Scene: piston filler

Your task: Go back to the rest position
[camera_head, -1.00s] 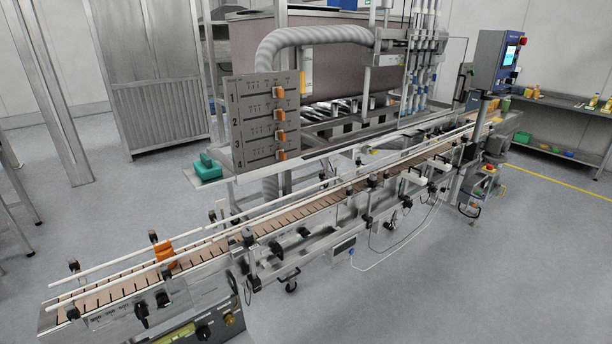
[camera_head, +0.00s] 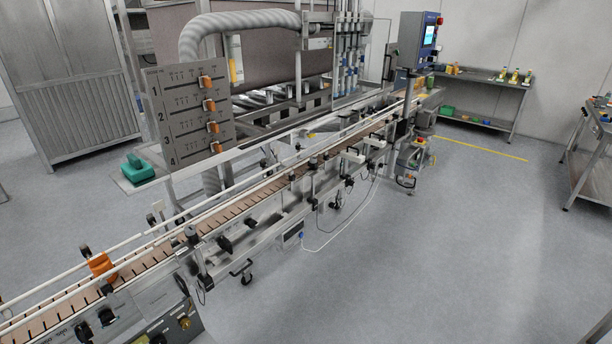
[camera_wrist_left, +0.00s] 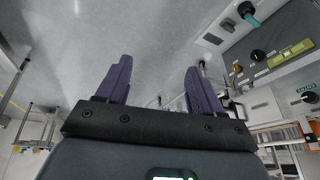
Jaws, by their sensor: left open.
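My left gripper (camera_wrist_left: 158,88) shows in the left wrist view with its two purple fingers apart and nothing between them. Grey floor (camera_wrist_left: 150,40) lies beyond the fingertips. Neither of my grippers shows in the head view. The filler's conveyor (camera_head: 225,215) runs from the lower left to the upper right of the head view. A grey panel with numbered rows and orange sliders (camera_head: 190,115) stands behind it.
A control panel with knobs (camera_wrist_left: 265,50) is at the right of the wrist view. An orange block (camera_head: 101,267) sits at the conveyor's near end. A teal object (camera_head: 137,168) rests on a ledge. Open floor (camera_head: 420,260) lies to the right.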

